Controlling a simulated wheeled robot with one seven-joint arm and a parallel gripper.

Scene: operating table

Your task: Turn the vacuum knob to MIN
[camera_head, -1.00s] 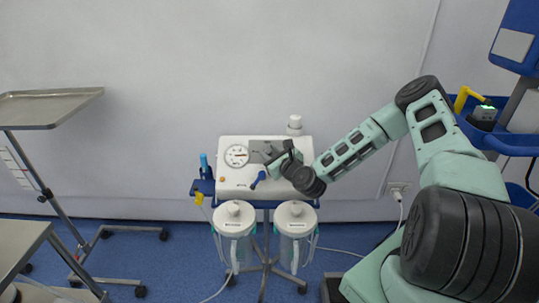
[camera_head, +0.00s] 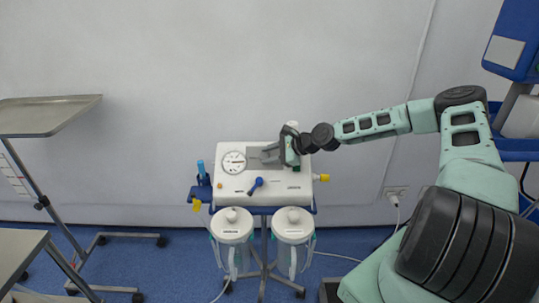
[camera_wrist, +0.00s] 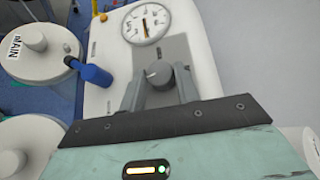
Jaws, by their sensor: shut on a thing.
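The white suction unit (camera_head: 230,187) stands on its stand against the wall. It has a round gauge (camera_head: 234,162), which also shows in the wrist view (camera_wrist: 147,24), and a grey panel (camera_head: 256,152). The grey vacuum knob (camera_wrist: 158,73) sits on that panel, with a white mark on its face. In the head view the knob is hidden behind my fingers. My gripper (camera_head: 268,153) reaches in from the right, at the panel. In the wrist view my gripper (camera_wrist: 160,80) has one finger on each side of the knob and is shut on it.
A blue lever (camera_head: 256,186) juts from the unit's front, left of my gripper in the wrist view (camera_wrist: 92,73). Two lidded canisters (camera_head: 233,225) (camera_head: 293,226) hang below. A metal tray stand (camera_head: 50,112) is far left. The wall behind is bare.

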